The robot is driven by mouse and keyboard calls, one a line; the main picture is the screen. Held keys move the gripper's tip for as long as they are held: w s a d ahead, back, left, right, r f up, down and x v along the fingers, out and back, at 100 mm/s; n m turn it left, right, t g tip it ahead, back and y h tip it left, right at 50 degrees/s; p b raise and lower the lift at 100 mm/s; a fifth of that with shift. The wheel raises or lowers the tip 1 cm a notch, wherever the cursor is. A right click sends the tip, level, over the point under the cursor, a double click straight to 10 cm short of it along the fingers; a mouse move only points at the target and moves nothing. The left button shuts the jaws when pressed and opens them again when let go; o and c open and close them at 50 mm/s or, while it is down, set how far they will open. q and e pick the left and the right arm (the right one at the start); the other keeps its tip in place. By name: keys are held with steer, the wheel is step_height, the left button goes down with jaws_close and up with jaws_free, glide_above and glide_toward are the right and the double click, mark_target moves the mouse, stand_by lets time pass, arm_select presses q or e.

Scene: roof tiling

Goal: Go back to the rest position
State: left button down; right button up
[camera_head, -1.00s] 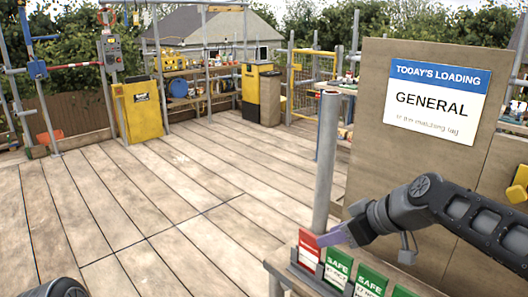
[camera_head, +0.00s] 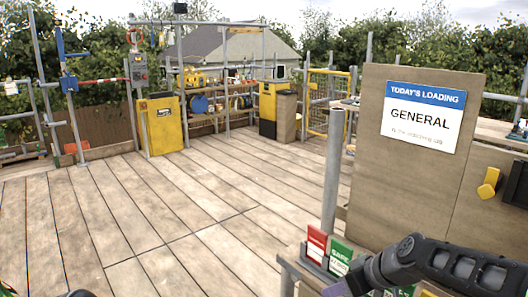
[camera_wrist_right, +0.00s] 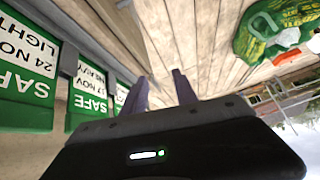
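My right gripper (camera_head: 340,288) is low in the head view, in front of the tag rack, with its purple fingers partly cut off by the lower edge. In the right wrist view its two fingers (camera_wrist_right: 160,82) stand apart with nothing between them. A red tag (camera_head: 317,243) and a green SAFE tag (camera_head: 340,256) stand in the rack on the bench. Green SAFE tags (camera_wrist_right: 88,103) also show upside down beside the fingers in the wrist view. My left gripper cannot be made out; only a dark part of mine shows at the bottom left.
A board with the sign "GENERAL" (camera_head: 422,116) stands behind the right arm. A grey metal post (camera_head: 333,172) rises beside the rack. A yellow panel (camera_head: 163,125) and yellow-black bin (camera_head: 268,108) stand farther back. The plank floor (camera_head: 150,210) at left is clear.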

steer(key=s+a+f+m+g+p, duration=0.1)
steer(key=s+a+f+p, duration=0.15)
steer(key=f, duration=0.45)
steer(key=s+a+f+m+g+h+p, duration=0.1)
steer(key=s+f+m, duration=0.1)
steer(key=s+f, duration=0.3)
steer(key=s+a+f+m+g+p, duration=0.1)
steer(key=s+f+p, duration=0.1)
steer(key=f, duration=0.6)
steer(key=s+a+f+m+g+p, duration=0.1)
steer(key=s+f, duration=0.3)
steer(key=s, duration=0.5)
steer(key=s+a+f+m+g+p, duration=0.1)
steer(key=s+a+f, duration=0.3)
steer(key=s, duration=0.5)
steer(key=shift+s+a+f+m+p, duration=0.25)
steer(key=shift+s+m+p, duration=0.05)
steer(key=shift+m+p, duration=0.55)
steer(key=shift+w, duration=0.1)
